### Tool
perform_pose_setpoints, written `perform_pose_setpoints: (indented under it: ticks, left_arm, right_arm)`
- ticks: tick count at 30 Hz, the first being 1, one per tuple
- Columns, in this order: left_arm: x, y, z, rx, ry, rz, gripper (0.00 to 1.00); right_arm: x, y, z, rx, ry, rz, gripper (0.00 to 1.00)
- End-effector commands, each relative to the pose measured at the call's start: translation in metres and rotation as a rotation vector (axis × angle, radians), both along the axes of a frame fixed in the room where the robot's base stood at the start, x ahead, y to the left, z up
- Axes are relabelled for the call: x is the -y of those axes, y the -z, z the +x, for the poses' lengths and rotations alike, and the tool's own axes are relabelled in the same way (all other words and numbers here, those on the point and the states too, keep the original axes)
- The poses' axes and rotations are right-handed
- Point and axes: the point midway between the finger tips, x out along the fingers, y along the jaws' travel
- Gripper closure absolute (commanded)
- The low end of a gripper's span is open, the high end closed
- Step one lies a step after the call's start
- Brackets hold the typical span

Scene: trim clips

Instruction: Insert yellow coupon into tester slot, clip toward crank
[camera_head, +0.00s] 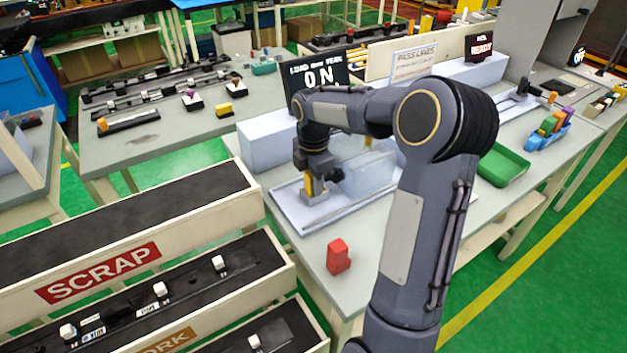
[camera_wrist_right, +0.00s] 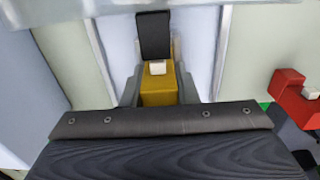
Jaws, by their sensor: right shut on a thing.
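My right gripper (camera_head: 318,180) is shut on the yellow coupon (camera_head: 309,186), above a pale tester tray (camera_head: 290,208). A small grey block (camera_head: 315,198) is just below the coupon; I cannot tell whether the coupon is seated in a slot. In the right wrist view the yellow coupon (camera_wrist_right: 158,92) sits between the fingers (camera_wrist_right: 158,82). Its white clip (camera_wrist_right: 157,67) is on the far side, close to a black strip (camera_wrist_right: 153,35). I cannot make out the crank; my right arm hides part of the tester. My left gripper is out of view.
A red block (camera_head: 338,256) stands on the table in front of the tray; it shows at right in the wrist view (camera_wrist_right: 292,97). A green tray (camera_head: 503,167) and a blue rack (camera_head: 545,138) of coloured pieces are at right. The scrap rack (camera_head: 120,225) is at left.

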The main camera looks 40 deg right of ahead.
Motion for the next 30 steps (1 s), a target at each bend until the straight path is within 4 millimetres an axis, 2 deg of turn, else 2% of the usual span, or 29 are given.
perform_pose_setpoints:
  ticks: [1,3,4,9,23,26,30]
  left_arm:
    - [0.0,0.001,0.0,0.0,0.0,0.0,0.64]
    - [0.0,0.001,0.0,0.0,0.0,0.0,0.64]
    - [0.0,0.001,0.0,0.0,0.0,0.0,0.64]
    - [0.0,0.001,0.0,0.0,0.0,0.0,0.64]
    - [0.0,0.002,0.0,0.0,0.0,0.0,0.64]
    - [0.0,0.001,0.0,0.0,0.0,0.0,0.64]
    - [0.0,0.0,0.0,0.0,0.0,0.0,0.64]
  right_arm:
    - [-0.001,0.006,-0.002,-0.013,0.0,0.004,0.96]
    - [-0.001,0.007,-0.003,-0.013,0.0,0.006,0.96]
    - [-0.001,0.007,-0.003,-0.014,0.0,0.006,0.69]
    - [-0.001,0.008,-0.004,-0.019,0.0,0.006,0.48]
    - [0.0,0.006,-0.005,-0.024,0.004,0.007,0.48]
    - [0.0,-0.006,-0.003,-0.018,0.004,0.005,0.48]
    - [0.0,-0.034,0.0,-0.004,0.003,0.001,0.48]
